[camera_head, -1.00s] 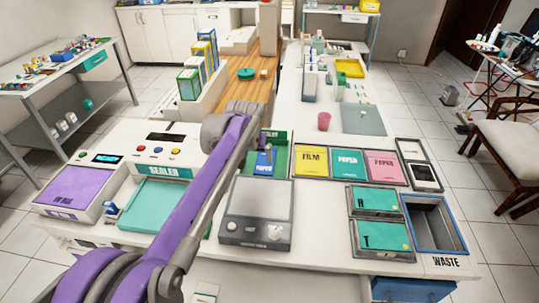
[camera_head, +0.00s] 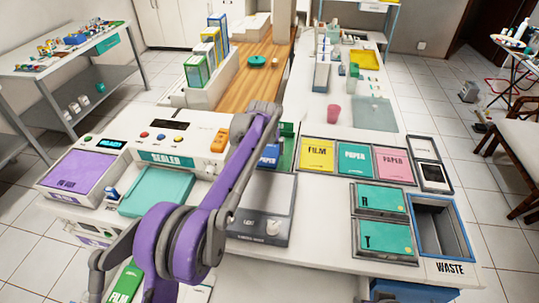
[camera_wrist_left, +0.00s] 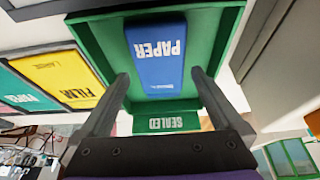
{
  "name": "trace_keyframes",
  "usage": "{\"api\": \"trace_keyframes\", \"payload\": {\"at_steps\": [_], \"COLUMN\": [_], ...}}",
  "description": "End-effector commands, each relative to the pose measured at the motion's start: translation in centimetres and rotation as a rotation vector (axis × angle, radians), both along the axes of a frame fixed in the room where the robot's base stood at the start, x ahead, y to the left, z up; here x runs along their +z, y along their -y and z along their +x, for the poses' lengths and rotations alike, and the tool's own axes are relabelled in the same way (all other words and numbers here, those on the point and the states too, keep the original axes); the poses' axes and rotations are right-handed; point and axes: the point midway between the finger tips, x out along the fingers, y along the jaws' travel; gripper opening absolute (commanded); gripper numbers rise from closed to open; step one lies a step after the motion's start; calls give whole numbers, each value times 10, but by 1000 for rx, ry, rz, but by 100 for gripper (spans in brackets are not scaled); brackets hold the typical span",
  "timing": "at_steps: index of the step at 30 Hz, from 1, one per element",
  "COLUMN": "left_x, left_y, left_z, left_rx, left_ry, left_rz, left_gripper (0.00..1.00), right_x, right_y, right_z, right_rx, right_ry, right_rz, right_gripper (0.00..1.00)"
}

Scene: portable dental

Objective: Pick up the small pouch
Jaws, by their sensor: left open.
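The small pouch (camera_wrist_left: 156,55) is blue with the word PAPER. It lies in a green tray marked SEALED (camera_wrist_left: 167,122) in the left wrist view. In the head view the pouch (camera_head: 269,155) shows partly beside my purple left arm, in front of the green tray's wall (camera_head: 288,146). My left gripper (camera_wrist_left: 160,74) is open, with one finger on each side of the pouch's near part. I cannot tell whether the fingers touch it. In the head view the arm hides the fingers. My right gripper is not in view.
A grey scale (camera_head: 275,195) stands in front of the green tray. The sealer (camera_head: 170,158) is to its left. Yellow FILM (camera_head: 317,155), teal PAPER (camera_head: 355,159) and pink PAPER (camera_head: 393,165) bins are to its right. A waste bin (camera_head: 468,225) is at the right edge.

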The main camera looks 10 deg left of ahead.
Motion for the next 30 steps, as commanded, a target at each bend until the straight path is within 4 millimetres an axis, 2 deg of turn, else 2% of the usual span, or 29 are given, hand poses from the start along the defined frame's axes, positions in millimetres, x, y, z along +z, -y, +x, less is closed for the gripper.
{"api": "trace_keyframes", "payload": {"at_steps": [3, 6, 13, 14, 25, 30], "left_x": [-16, -23, -24, -24, -24, -24], "left_y": [0, 0, 0, 0, 0, 0], "left_z": [8, 10, 11, 11, 11, 11], "left_rx": [0, 0, 0, 0, 0, 0], "left_ry": [0, 0, 0, 0, 0, 0], "left_rz": [0, 0, 0, 0, 0, 0], "left_gripper": [100, 100, 100, 96, 30, 29], "right_x": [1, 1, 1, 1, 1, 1], "right_y": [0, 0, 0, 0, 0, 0], "right_z": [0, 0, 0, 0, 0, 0], "right_rx": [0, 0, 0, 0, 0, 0], "right_ry": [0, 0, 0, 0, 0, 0], "right_rz": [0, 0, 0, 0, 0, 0], "right_gripper": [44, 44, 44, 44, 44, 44]}}
